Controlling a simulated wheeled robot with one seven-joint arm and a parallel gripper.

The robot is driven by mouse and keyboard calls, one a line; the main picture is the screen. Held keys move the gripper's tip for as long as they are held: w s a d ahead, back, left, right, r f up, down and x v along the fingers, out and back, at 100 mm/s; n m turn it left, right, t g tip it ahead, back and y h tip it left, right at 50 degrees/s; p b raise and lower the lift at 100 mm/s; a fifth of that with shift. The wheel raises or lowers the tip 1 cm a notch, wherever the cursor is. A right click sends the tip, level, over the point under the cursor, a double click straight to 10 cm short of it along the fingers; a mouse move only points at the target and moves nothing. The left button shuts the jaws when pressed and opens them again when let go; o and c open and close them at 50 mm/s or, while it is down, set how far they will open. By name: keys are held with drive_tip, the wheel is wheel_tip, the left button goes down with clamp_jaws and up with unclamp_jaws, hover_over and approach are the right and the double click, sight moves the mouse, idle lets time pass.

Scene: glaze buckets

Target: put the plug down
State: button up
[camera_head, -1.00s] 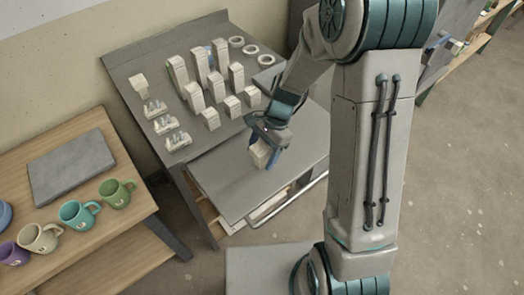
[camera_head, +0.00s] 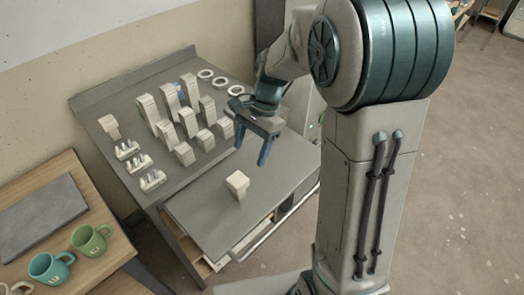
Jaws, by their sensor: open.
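The plug (camera_head: 238,184), a small pale beige block with a wider top, stands alone on the grey pull-out surface (camera_head: 205,225) at the front of the workbench. My gripper (camera_head: 252,156) is open and empty, above and a little behind the plug to the right. Its blue fingers point down and are spread apart. They look clear of the plug.
Several pale blocks (camera_head: 184,154) of different heights stand on the workbench behind. White rings (camera_head: 205,74) lie at its back right, and small toothed pieces (camera_head: 152,180) at its left. A wooden table (camera_head: 95,190) at left holds mugs (camera_head: 90,240) and a grey slab (camera_head: 40,215).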

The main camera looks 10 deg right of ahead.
drive_tip(key=s+d+r+n+t+h, duration=0.1)
drive_tip(key=s+d+r+n+t, duration=0.2)
drive_tip(key=s+n, duration=0.2)
drive_tip(key=s+d+r+n+t+h, duration=0.2)
drive_tip(key=s+n, duration=0.4)
drive_tip(key=s, duration=0.4)
wheel_tip(320, 180, up, 2)
drive_tip(key=shift+d+r+t+h, duration=0.25)
drive_tip(key=shift+d+t, duration=0.25)
drive_tip(key=shift+d, duration=0.75)
